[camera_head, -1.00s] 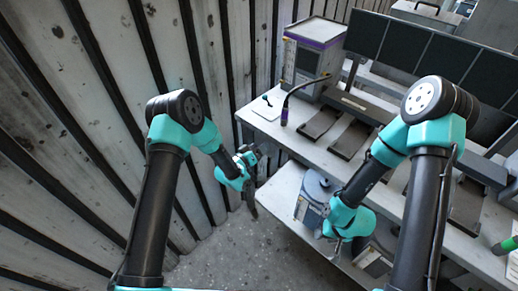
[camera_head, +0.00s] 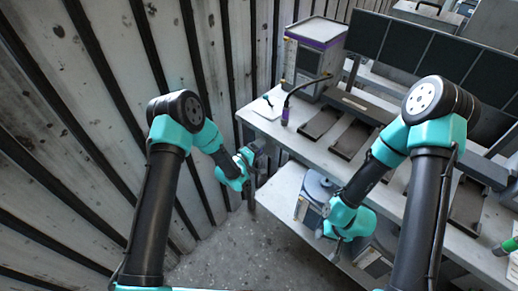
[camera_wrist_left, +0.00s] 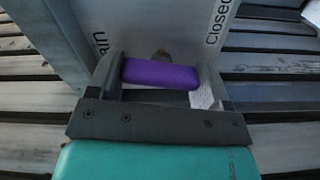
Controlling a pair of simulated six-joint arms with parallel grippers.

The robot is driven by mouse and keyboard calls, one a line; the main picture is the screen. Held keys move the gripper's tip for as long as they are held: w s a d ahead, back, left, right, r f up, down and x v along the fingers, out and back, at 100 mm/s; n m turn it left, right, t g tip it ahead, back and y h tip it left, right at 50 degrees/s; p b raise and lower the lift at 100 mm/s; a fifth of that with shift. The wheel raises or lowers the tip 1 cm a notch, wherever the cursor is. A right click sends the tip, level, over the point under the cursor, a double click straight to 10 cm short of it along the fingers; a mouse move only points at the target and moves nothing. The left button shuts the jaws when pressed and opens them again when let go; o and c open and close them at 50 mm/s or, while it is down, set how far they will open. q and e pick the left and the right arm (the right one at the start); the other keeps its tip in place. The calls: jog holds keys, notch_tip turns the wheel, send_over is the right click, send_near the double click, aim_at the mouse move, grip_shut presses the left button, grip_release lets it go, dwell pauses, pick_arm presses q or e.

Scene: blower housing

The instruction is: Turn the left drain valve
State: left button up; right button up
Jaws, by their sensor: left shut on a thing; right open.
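The drain valve's purple handle (camera_wrist_left: 160,74) sits between the two dark fingers of my left gripper (camera_wrist_left: 158,82) in the left wrist view. The fingers are shut on it, one at each end. Behind it is a grey panel (camera_wrist_left: 185,25) with the lettering "Closed" to the right and "ain" to the left; the rest of that word is cut off. In the head view my left gripper (camera_head: 257,158) is at the left end of the bench, and the handle cannot be made out there. My right gripper (camera_head: 330,238) is open over the lower shelf.
The bench top (camera_head: 265,118) carries a grey box with a purple band (camera_head: 313,58), a curved hose with a purple end (camera_head: 285,116) and dark flat plates (camera_head: 320,122). The lower shelf (camera_head: 283,192) holds more equipment. A slatted wall (camera_head: 60,110) stands close on the left.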

dwell(0.4)
pick_arm(q)
jog(key=o, duration=0.9)
jog(key=shift+s+a, duration=0.1)
jog(key=v, duration=1.7)
jog(key=shift+s, duration=0.15)
jog(key=shift+a, duration=0.1)
